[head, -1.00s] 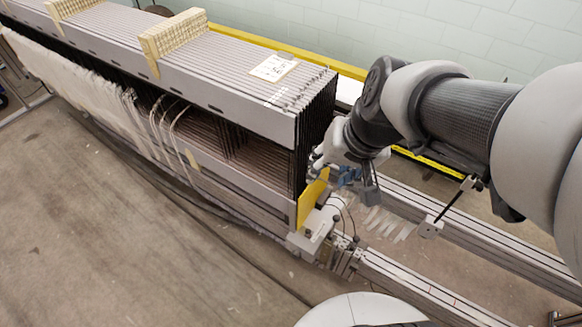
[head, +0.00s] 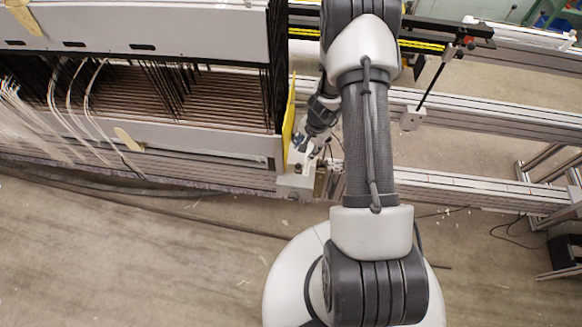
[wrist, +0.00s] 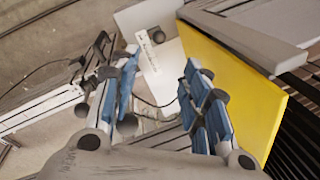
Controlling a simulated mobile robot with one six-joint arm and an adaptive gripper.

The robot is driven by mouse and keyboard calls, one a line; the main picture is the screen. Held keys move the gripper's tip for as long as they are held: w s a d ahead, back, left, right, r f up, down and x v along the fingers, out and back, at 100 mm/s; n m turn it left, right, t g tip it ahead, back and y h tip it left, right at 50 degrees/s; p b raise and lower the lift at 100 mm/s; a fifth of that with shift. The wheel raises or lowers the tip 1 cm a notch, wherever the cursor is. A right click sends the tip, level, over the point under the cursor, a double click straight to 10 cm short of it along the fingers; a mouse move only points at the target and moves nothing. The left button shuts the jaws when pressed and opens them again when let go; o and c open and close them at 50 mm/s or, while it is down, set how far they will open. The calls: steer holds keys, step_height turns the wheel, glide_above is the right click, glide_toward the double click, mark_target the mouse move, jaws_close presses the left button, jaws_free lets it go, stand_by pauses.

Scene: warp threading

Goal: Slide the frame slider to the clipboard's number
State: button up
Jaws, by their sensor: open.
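A yellow plate (head: 289,120) stands upright at the right end of the grey frame stack (head: 200,137), above a pale block (head: 296,184) on the rail. I take this block and plate to be the slider. My gripper (head: 312,142) points down just right of the plate in the head view. In the wrist view my gripper (wrist: 160,66) has its blue-padded fingers spread apart with nothing between them. The yellow plate (wrist: 232,88) is close to the right finger, and the pale block (wrist: 156,50) lies beyond the fingertips. The clipboard is not visible now.
Aluminium rails (head: 460,188) run right from the frame stack, with a second rail (head: 500,120) behind. Pale threads (head: 85,110) hang at the stack's front. A thin black rod (head: 433,82) stands right of my arm. The floor in front is largely clear.

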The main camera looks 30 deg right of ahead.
mark_target(299, 165)
steer(key=w+f+b, duration=0.1)
steer(key=f+b, duration=0.1)
steer(key=f, duration=0.3)
steer(key=w+f+b, duration=0.1)
steer(key=f+b, duration=0.1)
steer(key=f, duration=0.4)
steer(key=w+a+f+b, duration=0.1)
steer(key=f, duration=0.5)
steer(key=shift+f+b, duration=0.15)
steer(key=shift+b, duration=0.25)
steer(key=shift+c, duration=0.4)
jaws_close()
